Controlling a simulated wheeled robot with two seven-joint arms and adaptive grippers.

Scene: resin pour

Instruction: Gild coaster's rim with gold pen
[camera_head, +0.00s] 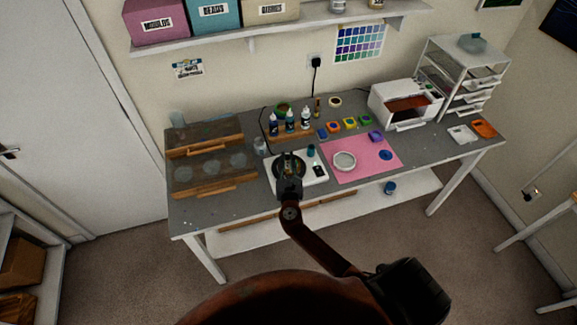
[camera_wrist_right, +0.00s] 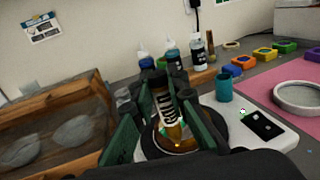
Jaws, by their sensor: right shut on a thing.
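My right gripper (camera_head: 290,163) is over a white plate-like device (camera_head: 316,185) at the front of the grey table. A round piece with a pale rim, perhaps the coaster (camera_head: 344,161), lies flat on the pink mat (camera_head: 345,179). My left gripper is not in view.
A teal cup (camera_wrist_right: 224,88) stands beside the disc. Several dropper bottles (camera_head: 289,122) and small coloured pots (camera_head: 349,123) stand behind. Wooden-framed trays (camera_head: 206,174) are at left, a white oven-like box (camera_head: 404,101) at right.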

